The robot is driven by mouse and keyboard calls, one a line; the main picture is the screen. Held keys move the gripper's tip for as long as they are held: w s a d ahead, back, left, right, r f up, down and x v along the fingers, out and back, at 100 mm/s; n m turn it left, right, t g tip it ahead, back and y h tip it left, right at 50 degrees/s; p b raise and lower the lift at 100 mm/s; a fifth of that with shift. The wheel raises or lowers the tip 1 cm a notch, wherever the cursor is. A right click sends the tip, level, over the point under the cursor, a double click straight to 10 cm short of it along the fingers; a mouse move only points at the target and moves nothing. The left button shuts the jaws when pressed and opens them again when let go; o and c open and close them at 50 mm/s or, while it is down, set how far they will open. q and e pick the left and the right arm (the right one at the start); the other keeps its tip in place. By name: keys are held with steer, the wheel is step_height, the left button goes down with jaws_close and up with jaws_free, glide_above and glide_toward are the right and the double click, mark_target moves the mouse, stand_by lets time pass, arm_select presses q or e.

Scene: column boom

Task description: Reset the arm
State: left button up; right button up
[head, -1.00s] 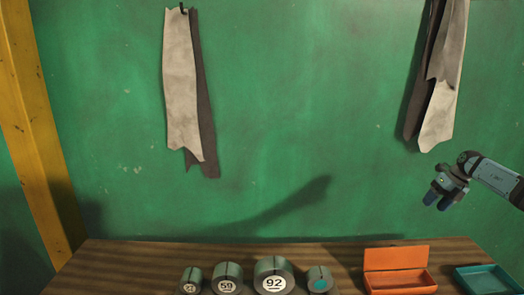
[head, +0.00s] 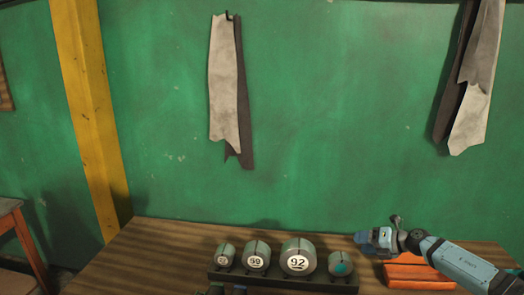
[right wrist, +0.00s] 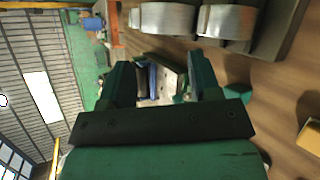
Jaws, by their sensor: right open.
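My right arm comes in from the right in the head view. My right gripper (head: 368,241) is open, with nothing seen held in it. It points left, in front of the green wall and above the right part of the bench, just up and right of the last grey cylinder. Whether it touches anything is hard to tell. In the right wrist view its two dark green fingers (right wrist: 163,82) stand apart; a pale and blue shape (right wrist: 170,78) shows between them, too unclear to name. My left gripper is not seen.
Several grey cylinders, one marked 92 (head: 297,262), sit in a black rack (head: 285,282) on the wooden bench (head: 170,240). An orange box (head: 415,277) lies partly behind my arm. Grey cloth strips (head: 225,85) hang on the wall. A yellow post (head: 88,110) stands left.

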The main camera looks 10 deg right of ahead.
steer(key=s+a+f+m+t+h, duration=0.1)
steer(key=s+a+m+t+h, duration=0.1)
steer(key=s+a+m+t, duration=0.4)
steer(key=s+a+f+m+t+h, duration=0.25)
steer(key=s+a+m, duration=0.35)
steer(key=a+m, duration=0.45)
steer(key=s+d+f+m+g+h, duration=0.2)
steer(key=s+m+g, duration=0.5)
steer(key=s, duration=1.2)
steer(key=s+d+m+g+h, duration=0.1)
steer(key=s+m+g+h, duration=0.45)
steer(key=s, duration=1.35)
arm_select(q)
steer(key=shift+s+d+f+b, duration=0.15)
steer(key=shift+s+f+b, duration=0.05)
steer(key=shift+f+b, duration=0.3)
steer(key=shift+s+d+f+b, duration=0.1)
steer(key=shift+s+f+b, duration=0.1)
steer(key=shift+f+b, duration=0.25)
arm_select(e)
steer(key=w+a+f+t+y, duration=0.2)
steer(key=w+a+f+t, duration=0.1)
steer(key=f, duration=0.4)
steer(key=w+a+f+m+t+y, duration=0.1)
steer(key=w+a+f+t+y, duration=0.2)
steer(key=f, duration=0.5)
steer(key=shift+w+a, duration=0.15)
steer(key=shift+w, duration=0.2)
